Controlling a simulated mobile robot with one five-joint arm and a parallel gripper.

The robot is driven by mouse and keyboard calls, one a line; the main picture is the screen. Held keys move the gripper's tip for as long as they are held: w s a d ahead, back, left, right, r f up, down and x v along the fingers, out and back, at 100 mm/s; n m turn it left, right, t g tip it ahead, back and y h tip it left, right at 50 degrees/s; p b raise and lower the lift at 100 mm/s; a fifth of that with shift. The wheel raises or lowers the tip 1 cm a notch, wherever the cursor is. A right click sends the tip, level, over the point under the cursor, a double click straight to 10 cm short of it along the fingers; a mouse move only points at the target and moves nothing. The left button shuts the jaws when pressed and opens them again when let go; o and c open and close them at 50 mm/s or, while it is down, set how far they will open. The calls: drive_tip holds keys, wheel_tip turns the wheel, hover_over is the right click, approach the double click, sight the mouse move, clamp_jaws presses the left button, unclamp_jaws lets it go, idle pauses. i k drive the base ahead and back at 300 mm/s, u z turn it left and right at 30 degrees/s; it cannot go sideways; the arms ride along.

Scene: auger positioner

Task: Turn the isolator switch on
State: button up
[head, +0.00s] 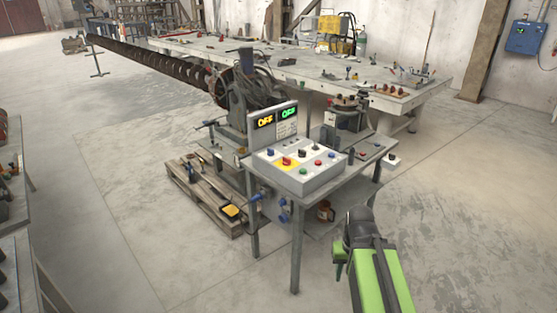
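A white control box (314,184) stands on a small grey metal table near the middle of the head view. On its sloped top, a red switch (287,160) sits on a yellow patch and looks like the isolator switch. Its exact handle angle is too small to tell. A display panel (274,124) behind the box reads OFF twice, in yellow and in green. My green and dark arm is at the lower right, and its dark end with my gripper (342,262) is right of and below the box, apart from it. The fingers are not clear.
Several other knobs and buttons, including a green button (318,163), sit close to the red switch. A long workbench (300,68) with tools stands behind. A wooden pallet (205,200) lies left of the table. The concrete floor at the right is clear.

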sight(287, 161)
drive_tip(key=u, duration=0.35)
drive_tip(key=i, duration=1)
